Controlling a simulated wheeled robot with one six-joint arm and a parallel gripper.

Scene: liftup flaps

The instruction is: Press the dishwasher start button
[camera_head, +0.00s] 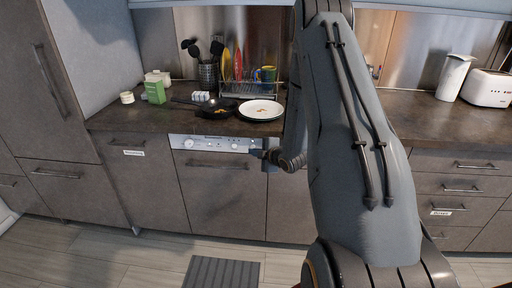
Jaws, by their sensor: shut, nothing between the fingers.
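The dishwasher (220,190) is built into the counter row, with a grey-brown front and a bar handle. Its light control panel (222,145) runs along the top under the worktop, with small knobs and marks. Which mark is the start button is too small to tell. My gripper (256,153) is shut and empty, at the right end of the panel and pointing left. Whether it touches the panel cannot be told. My arm hides the counter front to the right of it.
A black pan (217,108), a white plate (261,110) and a dish rack (248,88) stand on the worktop above the dishwasher. A green carton (155,92) stands further left. A grey mat (222,272) lies on the otherwise clear floor in front.

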